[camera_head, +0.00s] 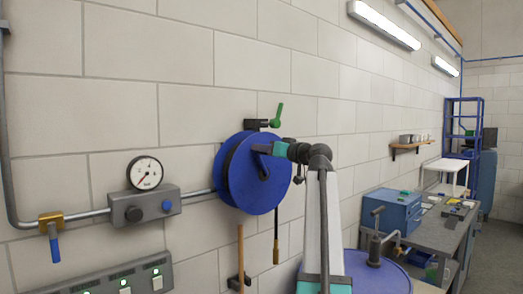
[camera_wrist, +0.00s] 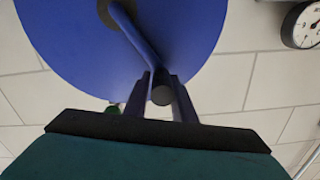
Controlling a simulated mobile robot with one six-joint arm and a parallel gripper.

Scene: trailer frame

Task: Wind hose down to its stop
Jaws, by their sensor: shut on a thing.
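The blue hose reel (camera_head: 235,185) is mounted on the block wall, and its blue disc fills the top of the wrist view (camera_wrist: 70,50). A crank arm (camera_wrist: 135,35) runs from its hub to a dark handle (camera_wrist: 162,94). My gripper (camera_head: 263,149) is at the upper right part of the reel's face, its fingers closed on both sides of the handle. A thin dark hose end (camera_head: 276,240) hangs below the reel with a brownish tip. The hose wound inside is mostly hidden behind the disc, and I cannot make out a stop.
A green lever valve (camera_head: 277,117) sits just above the reel. A gauge (camera_head: 145,173) and grey box (camera_head: 146,207) are on the wall to the left. A wooden handle (camera_head: 240,258) stands below. A blue drum (camera_head: 378,275) and workbench (camera_head: 440,230) are at right.

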